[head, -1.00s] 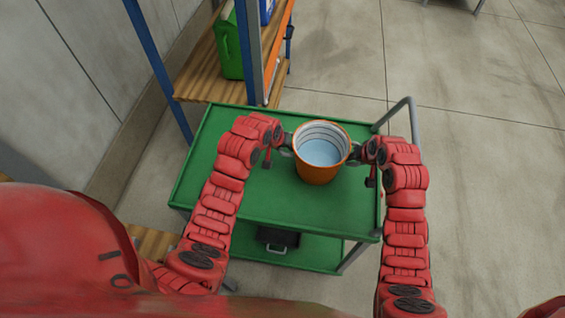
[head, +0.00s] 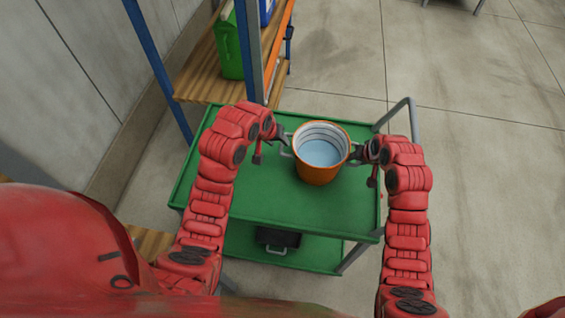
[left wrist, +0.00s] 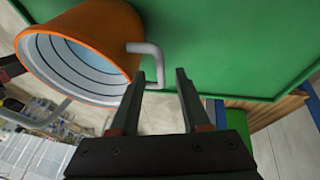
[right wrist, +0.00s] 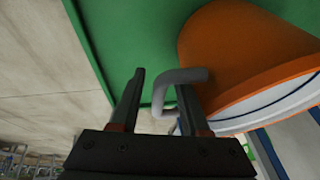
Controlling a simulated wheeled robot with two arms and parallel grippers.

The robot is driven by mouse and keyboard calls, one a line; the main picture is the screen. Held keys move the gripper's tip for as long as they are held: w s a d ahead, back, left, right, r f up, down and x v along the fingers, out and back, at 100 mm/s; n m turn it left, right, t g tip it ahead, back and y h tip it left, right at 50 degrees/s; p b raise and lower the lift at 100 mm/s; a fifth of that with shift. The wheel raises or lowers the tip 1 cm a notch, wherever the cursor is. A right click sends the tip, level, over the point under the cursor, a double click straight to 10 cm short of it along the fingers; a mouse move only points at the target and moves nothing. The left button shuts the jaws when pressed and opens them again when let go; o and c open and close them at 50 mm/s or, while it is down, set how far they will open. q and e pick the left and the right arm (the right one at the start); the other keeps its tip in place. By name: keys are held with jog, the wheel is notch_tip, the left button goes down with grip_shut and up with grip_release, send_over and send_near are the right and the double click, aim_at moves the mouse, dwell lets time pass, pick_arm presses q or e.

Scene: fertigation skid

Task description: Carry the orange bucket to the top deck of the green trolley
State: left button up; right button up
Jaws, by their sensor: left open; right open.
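The orange bucket (head: 318,170) stands upright on the top deck (head: 270,196) of the green trolley. Its inside is pale with dark rings and a light blue surface at the bottom. My left gripper (head: 281,138) is open just left of the bucket, apart from its grey handle. My right gripper (head: 358,153) is open at the bucket's right side. In the right wrist view the right handle (right wrist: 178,78) is between or close by the open fingers (right wrist: 160,95); I cannot tell whether they touch.
A shelf with blue posts and wooden boards (head: 205,80) stands behind the trolley at the left, holding a green canister (head: 229,50). A dark case (head: 277,238) is on the trolley's lower deck. A grey push handle (head: 402,104) rises at the right.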

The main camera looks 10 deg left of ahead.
jog(key=v, duration=1)
jog(key=shift+s+d+r, duration=0.15)
jog(key=shift+s+r, duration=0.05)
jog(key=shift+r, duration=0.05)
